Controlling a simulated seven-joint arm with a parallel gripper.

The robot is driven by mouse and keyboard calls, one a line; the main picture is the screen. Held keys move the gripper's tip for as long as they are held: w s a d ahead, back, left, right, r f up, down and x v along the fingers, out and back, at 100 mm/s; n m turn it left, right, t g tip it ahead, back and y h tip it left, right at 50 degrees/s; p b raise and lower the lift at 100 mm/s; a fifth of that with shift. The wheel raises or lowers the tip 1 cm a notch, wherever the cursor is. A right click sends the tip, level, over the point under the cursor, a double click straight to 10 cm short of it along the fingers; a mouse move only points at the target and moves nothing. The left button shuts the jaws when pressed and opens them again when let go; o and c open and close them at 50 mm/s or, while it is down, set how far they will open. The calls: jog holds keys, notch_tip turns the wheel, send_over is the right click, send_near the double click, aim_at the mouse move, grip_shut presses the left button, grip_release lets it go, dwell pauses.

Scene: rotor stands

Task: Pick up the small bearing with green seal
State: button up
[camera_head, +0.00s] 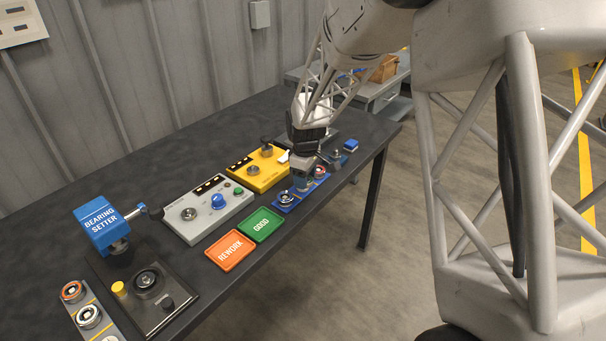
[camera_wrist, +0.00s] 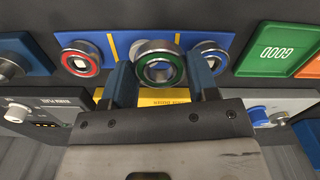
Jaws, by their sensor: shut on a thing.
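The small bearing with the green seal (camera_wrist: 160,54) is between the two blue fingers of my gripper (camera_wrist: 161,72) in the wrist view. The fingers are shut on its sides. It appears nearer the camera than the blue tray (camera_wrist: 113,44) behind it. In the head view my gripper (camera_head: 303,186) is over the middle of the blue tray (camera_head: 285,208), and the held bearing cannot be made out there. Part of the tray's middle compartment is hidden behind the held bearing.
A red-sealed bearing (camera_wrist: 80,58) and a blue-sealed bearing (camera_wrist: 210,55) lie in the tray's outer compartments. Beside the tray are a green GOOD mat (camera_head: 261,224), an orange REWORK mat (camera_head: 230,250) and a yellow device (camera_head: 258,170). The bearing setter (camera_head: 101,224) stands further left.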

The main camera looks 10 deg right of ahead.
jog(key=s+d+r, duration=0.1)
jog(key=s, duration=1.1)
jog(key=shift+s+d, duration=0.2)
jog(key=shift+s, duration=0.1)
jog(key=shift+r, duration=0.1)
jog(key=shift+w+a, duration=0.1)
jog(key=w+a+r+n, duration=0.1)
jog(key=a+r+n, duration=0.1)
jog(key=a, duration=0.9)
jog(key=w+a+r+n, duration=0.2)
jog(key=a+r, duration=0.1)
jog(key=a, duration=0.9)
jog(key=w+a+r+n, duration=0.1)
jog(key=a+r+n, duration=0.1)
jog(key=a, duration=1)
jog(key=shift+w+r, duration=0.35)
jog(key=shift+w, duration=0.05)
jog(key=shift+a+f, duration=0.1)
jog(key=shift+f, duration=0.1)
jog(key=shift+f, duration=2.25)
jog(key=shift+f, duration=1.05)
